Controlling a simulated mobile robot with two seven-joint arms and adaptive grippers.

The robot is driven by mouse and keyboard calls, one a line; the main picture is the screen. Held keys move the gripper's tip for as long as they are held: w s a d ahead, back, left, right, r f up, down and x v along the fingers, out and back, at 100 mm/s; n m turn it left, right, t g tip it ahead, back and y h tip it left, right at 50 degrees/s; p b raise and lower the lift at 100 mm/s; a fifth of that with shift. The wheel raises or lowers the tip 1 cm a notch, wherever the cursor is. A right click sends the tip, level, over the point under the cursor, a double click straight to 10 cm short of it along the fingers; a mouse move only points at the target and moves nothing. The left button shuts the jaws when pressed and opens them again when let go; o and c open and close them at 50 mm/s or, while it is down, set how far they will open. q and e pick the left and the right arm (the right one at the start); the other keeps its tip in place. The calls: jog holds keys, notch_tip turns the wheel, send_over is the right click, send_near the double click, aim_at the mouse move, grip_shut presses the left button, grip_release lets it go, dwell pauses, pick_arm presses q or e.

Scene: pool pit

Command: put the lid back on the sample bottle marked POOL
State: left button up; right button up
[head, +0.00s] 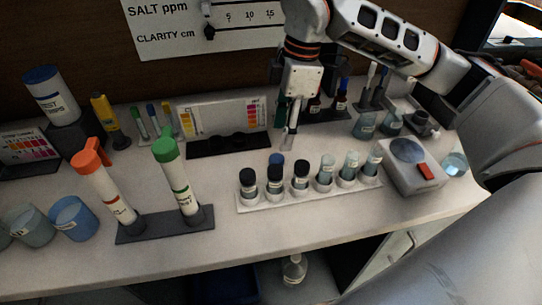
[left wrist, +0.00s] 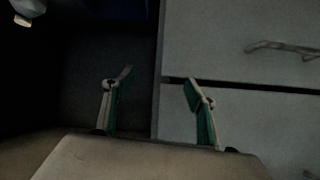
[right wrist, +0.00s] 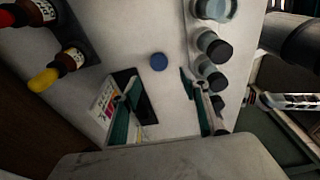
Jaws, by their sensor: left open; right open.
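Several sample bottles stand in a white rack (head: 310,193) on the counter. Those on the left have dark lids, such as the left-end bottle (head: 248,182); the right ones, such as the right-end bottle (head: 372,161), show pale tops. I cannot read which is marked POOL. A round blue lid (right wrist: 159,62) lies on the counter beside the bottle row; it shows behind the second bottle in the head view (head: 276,158). My right gripper (head: 290,141) is open and empty above the counter behind the rack, the lid showing between its fingers (right wrist: 159,77). My left gripper (left wrist: 160,77) is open and empty.
A stand with green-capped (head: 177,185) and orange-capped (head: 105,185) tubes is left of the rack. A grey device with a red button (head: 413,165) is right of it. A colour chart (head: 225,120) and dropper bottles (head: 315,104) stand behind. My left gripper faces cabinet drawers (left wrist: 240,90).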

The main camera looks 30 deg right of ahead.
aim_at(277, 158)
jog(key=shift+s+f, duration=0.1)
jog(key=shift+a+f, duration=0.15)
jog(key=shift+f, duration=1.05)
jog(key=shift+f, duration=0.1)
jog(key=f, duration=0.5)
jog(key=shift+w+a, duration=0.3)
jog(key=c, duration=0.8)
